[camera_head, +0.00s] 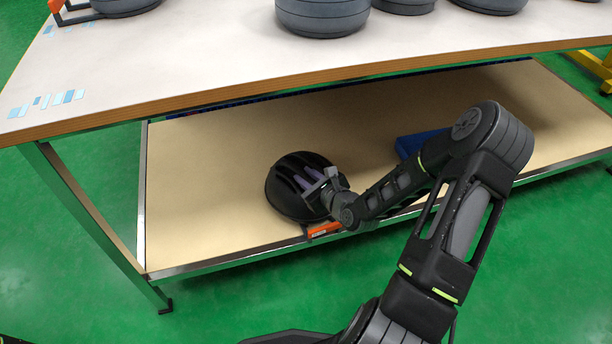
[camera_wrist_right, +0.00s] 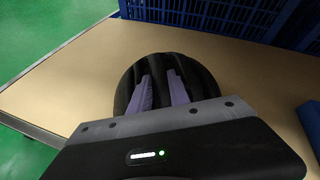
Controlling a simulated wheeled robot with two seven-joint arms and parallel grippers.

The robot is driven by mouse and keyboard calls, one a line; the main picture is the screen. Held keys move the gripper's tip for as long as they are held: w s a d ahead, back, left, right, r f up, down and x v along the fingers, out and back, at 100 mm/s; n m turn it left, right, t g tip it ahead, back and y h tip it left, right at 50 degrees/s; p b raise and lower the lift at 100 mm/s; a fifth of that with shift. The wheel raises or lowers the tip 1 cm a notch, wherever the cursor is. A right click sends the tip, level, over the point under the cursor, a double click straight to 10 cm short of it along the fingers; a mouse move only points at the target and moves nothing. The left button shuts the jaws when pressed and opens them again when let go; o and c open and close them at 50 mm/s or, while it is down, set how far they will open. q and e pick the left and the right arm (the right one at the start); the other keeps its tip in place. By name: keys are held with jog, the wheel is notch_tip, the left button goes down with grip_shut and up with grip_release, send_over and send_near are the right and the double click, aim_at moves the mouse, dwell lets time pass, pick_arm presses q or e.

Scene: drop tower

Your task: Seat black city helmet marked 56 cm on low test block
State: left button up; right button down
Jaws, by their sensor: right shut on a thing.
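A black helmet (camera_head: 284,197) with ridged vents sits on the lower shelf of the bench in the head view. It also shows in the right wrist view (camera_wrist_right: 205,78). No size marking on it can be read. My right gripper (camera_head: 307,184) reaches in from the right, and its two purple fingers are shut on the helmet's top ribs; the fingers also show in the wrist view (camera_wrist_right: 160,88). An orange piece (camera_head: 324,229) shows at the shelf's front edge just below the helmet. The low test block cannot be made out; what lies under the helmet is hidden. My left gripper is not in view.
The bench's upper top (camera_head: 200,70) overhangs the lower shelf (camera_head: 190,220) and carries several dark grey rounded objects (camera_head: 322,15). A blue object (camera_head: 415,143) lies right of the helmet. Blue crates (camera_wrist_right: 215,15) stand behind. The shelf's left part is clear.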

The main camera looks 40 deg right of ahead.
jog(key=shift+f, duration=0.1)
jog(key=c, duration=1.1)
grip_release()
jog(key=shift+c, duration=0.2)
jog(key=c, duration=0.4)
jog(key=shift+r+p, duration=1.1)
jog(key=shift+p, duration=0.15)
jog(key=shift+r+p, duration=2.5)
jog(key=shift+p, duration=0.2)
